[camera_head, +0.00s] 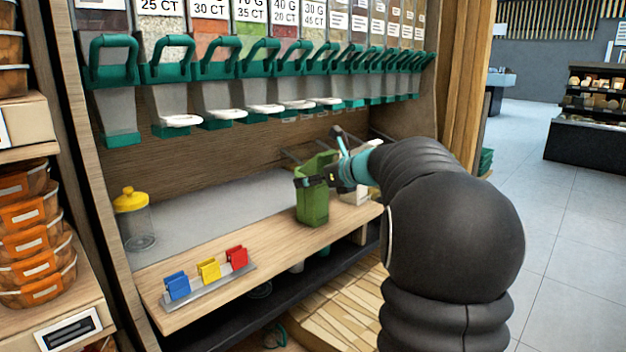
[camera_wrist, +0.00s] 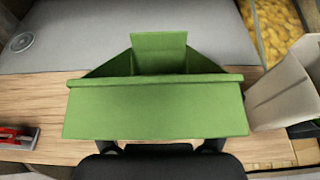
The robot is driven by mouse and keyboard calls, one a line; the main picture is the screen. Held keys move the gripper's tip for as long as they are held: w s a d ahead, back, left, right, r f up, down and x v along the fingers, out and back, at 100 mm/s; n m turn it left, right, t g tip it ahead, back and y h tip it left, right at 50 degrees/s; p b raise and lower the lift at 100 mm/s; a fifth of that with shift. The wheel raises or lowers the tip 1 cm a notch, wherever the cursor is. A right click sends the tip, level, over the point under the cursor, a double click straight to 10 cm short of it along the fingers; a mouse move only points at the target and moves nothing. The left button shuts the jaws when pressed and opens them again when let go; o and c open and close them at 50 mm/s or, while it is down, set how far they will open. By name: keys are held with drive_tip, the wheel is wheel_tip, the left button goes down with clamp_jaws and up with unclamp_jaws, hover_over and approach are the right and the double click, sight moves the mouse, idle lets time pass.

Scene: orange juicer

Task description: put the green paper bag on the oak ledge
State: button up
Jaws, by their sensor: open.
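The green paper bag (camera_head: 313,206) stands upright on the oak ledge (camera_head: 262,256), close to its right end. In the wrist view the bag (camera_wrist: 155,108) fills the middle, with the oak ledge (camera_wrist: 40,95) showing at its left. My gripper (camera_head: 322,180) is at the bag's upper part, with its jaws open. In the wrist view my gripper (camera_wrist: 155,147) is at the lower edge, just against or under the bag's near side. Its fingertips are partly hidden by the bag, so I cannot tell whether they touch it.
Blue, yellow and red clips (camera_head: 208,271) sit in a rack on the ledge. A yellow-lidded jar (camera_head: 135,218) stands at the left on the grey counter (camera_head: 235,205). A pale container (camera_wrist: 282,92) is close to the bag's right. Dispensers with green handles (camera_head: 205,75) hang above.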

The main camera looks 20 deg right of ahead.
drive_tip(key=v, duration=1.2)
drive_tip(key=s+a+f+n+g, duration=0.3)
drive_tip(key=s+a+f+n, duration=0.25)
drive_tip(key=a+n, duration=0.35)
drive_tip(key=s+a+f+n+g, duration=0.35)
drive_tip(key=s+a+n, duration=0.3)
drive_tip(key=a, duration=0.45)
drive_tip(key=s+a+f+n+h, duration=0.1)
drive_tip(key=s+f+n+h, duration=0.1)
drive_tip(key=s+f+n, duration=0.3)
drive_tip(key=s+a+f+n+h, duration=0.2)
drive_tip(key=s+f+n, duration=0.3)
drive_tip(key=s+n, duration=0.5)
drive_tip(key=shift+s+n+g+h, duration=0.3)
drive_tip(key=shift+s+n+g, duration=0.1)
drive_tip(key=shift+n, duration=0.35)
